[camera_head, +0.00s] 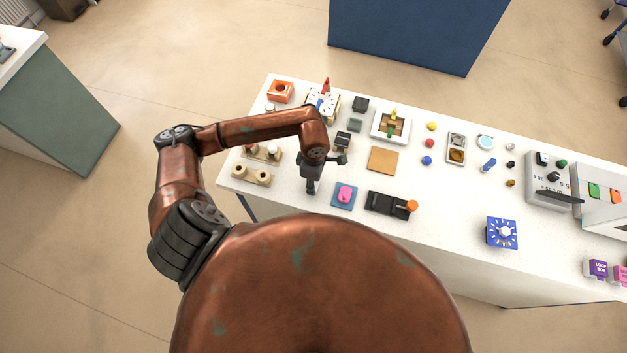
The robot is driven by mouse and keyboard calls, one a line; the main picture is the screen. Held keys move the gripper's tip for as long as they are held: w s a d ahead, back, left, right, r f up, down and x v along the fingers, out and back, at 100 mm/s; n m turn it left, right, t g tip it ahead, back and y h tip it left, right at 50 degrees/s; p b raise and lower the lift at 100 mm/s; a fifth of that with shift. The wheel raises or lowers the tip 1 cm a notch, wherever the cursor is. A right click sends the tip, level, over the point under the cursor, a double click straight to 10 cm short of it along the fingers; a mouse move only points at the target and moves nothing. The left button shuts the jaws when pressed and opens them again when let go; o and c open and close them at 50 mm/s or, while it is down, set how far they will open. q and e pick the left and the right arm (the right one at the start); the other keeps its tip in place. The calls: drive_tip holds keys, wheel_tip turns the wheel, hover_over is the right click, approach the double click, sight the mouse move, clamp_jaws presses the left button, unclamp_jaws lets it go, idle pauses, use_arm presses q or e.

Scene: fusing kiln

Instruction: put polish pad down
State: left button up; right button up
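A pink rounded piece (346,193) rests on a small blue square (337,204) near the front edge of the white table. It looks like the polish pad, but I cannot be sure. My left gripper (310,188) points down over the table just left of the blue square, apart from the pink piece. Its fingers look small and dark, and I cannot tell whether they are open or shut; no held object shows between them. My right gripper is not in view.
Left of my gripper are wooden holders with pegs (250,174). To the right are a black block with an orange knob (385,203) and a tan square (382,160). A blue dial (502,233) and grey control boxes (548,180) stand further right. Bare table lies between.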

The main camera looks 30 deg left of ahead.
use_arm(q)
drive_tip(key=shift+f, duration=0.2)
drive_tip(key=shift+f, duration=0.2)
drive_tip(key=o, duration=1)
drive_tip(key=shift+r, duration=0.1)
drive_tip(key=shift+r, duration=0.1)
drive_tip(key=shift+r, duration=0.25)
wheel_tip(320, 180, up, 12)
drive_tip(key=shift+f+b, duration=0.2)
drive_tip(key=shift+b, duration=0.9)
drive_tip(key=shift+s, duration=0.1)
